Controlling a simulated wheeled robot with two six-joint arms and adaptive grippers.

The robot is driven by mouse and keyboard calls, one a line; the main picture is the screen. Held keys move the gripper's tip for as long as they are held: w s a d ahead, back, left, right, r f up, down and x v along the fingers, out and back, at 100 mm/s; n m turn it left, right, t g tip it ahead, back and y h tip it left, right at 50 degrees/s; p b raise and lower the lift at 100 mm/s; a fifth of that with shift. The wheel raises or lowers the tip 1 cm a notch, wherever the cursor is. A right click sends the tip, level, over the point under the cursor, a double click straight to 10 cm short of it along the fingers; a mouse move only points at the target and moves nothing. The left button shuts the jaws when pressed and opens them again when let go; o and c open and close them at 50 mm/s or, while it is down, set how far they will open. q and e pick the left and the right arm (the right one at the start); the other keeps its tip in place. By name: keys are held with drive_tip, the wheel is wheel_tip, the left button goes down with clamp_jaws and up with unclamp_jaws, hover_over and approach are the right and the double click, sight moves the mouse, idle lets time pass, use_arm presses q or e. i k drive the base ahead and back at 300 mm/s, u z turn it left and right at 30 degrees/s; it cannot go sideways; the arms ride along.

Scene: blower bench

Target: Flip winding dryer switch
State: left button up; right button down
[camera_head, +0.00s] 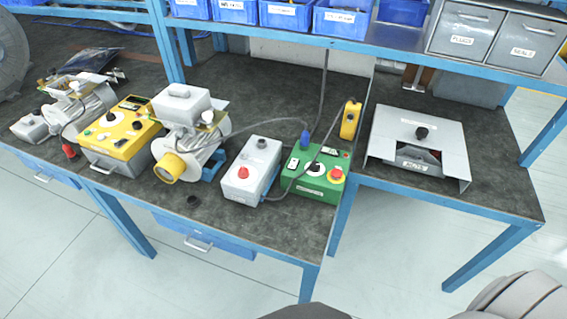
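Several control boxes stand on the dark bench top, and I cannot read which one is the winding dryer. A green box (312,188) at the bench's right end has a small display, a dark rocker-like switch, a round knob and a red button on a yellow ring. A grey box (240,189) left of it has a red button and a dark knob. A yellow box (111,147) further left has a display, knobs and a red button. The position of any switch is too small to tell. Neither of my grippers is in view.
A blower motor (186,135) stands between the yellow and grey boxes, with another unit (88,104) at far left. A yellow pendant (350,120) and cables are near the green box. A grey metal housing (418,140) is on the right bench. Blue bins (286,14) line the shelf above.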

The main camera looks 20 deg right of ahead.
sight(294, 162)
drive_tip(key=u, duration=0.5)
drive_tip(key=k, duration=1.15)
drive_tip(key=u, duration=0.05)
drive_tip(key=i, duration=0.4)
drive_tip(key=z, duration=0.85)
drive_tip(key=i, duration=1.2)
drive_tip(key=u, duration=0.5)
